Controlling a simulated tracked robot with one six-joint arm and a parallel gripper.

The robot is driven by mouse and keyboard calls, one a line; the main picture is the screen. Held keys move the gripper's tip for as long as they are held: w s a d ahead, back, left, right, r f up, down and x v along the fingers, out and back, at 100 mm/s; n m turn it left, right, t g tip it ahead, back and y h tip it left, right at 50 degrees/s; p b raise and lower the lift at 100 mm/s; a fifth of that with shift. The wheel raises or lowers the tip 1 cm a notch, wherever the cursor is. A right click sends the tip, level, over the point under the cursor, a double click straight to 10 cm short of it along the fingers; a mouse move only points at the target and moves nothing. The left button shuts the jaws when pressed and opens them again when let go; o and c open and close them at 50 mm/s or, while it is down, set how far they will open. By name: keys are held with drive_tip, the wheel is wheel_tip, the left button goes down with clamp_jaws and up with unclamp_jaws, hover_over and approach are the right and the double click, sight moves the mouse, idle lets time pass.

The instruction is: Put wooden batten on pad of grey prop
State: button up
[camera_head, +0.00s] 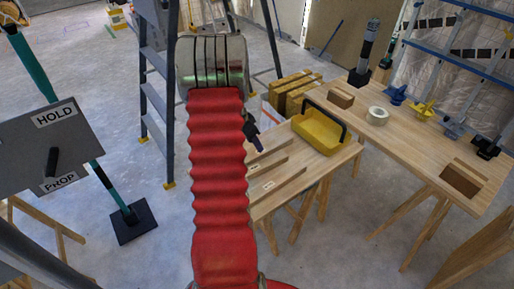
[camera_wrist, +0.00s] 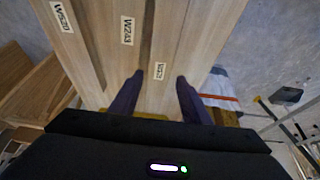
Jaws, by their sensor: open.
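Several wooden battens (camera_head: 278,184) lie side by side on the low wooden trestle table, partly behind my red arm. In the wrist view they bear white labels; two read W520 and W243, and the label on a third batten (camera_wrist: 160,72) is too blurred to read. My gripper (camera_wrist: 158,95) is open and empty, its dark fingers spread either side of that third label. It also shows in the head view (camera_head: 254,139), at the far end of the battens. Contact is not clear. A grey post with a black base, likely the grey prop (camera_head: 368,45), stands on the right table.
A yellow tote (camera_head: 318,134) with a black handle sits beside the battens. The right table (camera_head: 405,150) holds a tape roll (camera_head: 377,115), clamps and wood blocks. A stepladder (camera_head: 153,95) stands left of my arm. A teal prop (camera_head: 127,214) stands left, by a HOLD panel (camera_head: 45,145).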

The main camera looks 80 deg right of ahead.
drive_tip(key=v, duration=0.5)
drive_tip(key=shift+w+a+r, duration=0.1)
drive_tip(key=shift+a+r, duration=0.05)
drive_tip(key=shift+r, duration=0.2)
